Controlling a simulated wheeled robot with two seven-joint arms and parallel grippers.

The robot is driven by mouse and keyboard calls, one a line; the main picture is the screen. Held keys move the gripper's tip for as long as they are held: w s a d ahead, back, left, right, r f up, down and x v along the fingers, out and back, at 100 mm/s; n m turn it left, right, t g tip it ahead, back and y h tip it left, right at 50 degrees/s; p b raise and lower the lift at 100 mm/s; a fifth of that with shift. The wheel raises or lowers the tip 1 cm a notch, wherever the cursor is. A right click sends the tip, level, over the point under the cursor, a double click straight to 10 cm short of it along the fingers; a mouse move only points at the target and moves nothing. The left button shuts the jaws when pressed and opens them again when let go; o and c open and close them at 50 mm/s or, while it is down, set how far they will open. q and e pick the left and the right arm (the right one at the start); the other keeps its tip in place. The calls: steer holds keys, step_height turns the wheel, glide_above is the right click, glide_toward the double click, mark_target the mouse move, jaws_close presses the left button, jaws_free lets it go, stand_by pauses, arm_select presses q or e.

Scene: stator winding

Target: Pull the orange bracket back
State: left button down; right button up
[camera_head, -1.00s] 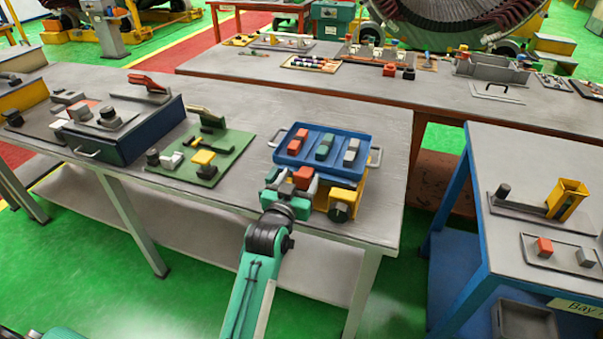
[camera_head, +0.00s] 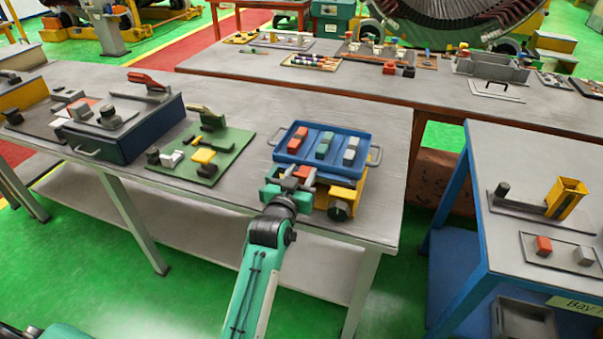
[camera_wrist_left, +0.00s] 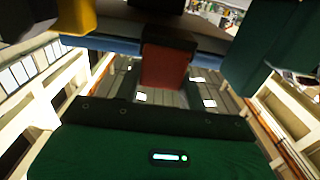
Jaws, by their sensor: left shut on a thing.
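The orange bracket (camera_head: 303,172) is a small red-orange piece at the front of the blue tray (camera_head: 281,158), over a yellow block. My left gripper (camera_head: 290,182) reaches it from the front and is shut on it, with its teal fingers hiding part of it. In the left wrist view a red-orange face (camera_wrist_left: 168,66) shows in the middle under a dark top edge. My right gripper is not in view.
A yellow block (camera_head: 346,195) with a black knob sits close right of the gripper. The tray holds several coloured blocks. A green board (camera_head: 228,168) with parts lies to the left. Bare tabletop lies between the board and tray.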

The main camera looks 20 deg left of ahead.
arm_select(q)
steer(key=s+p, duration=0.1)
steer(key=s, duration=0.2)
steer(key=shift+s+a, duration=0.1)
steer(key=shift+s, duration=0.15)
steer(key=shift+f, duration=0.1)
steer(key=c, duration=0.8)
jaws_free()
steer(key=shift+c, duration=0.2)
steer(key=shift+s, duration=0.4)
steer(key=b, duration=0.2)
glide_toward(300, 177)
steer(key=s, duration=0.5)
steer(key=shift+s+a, duration=0.1)
steer(key=shift+s, duration=0.75)
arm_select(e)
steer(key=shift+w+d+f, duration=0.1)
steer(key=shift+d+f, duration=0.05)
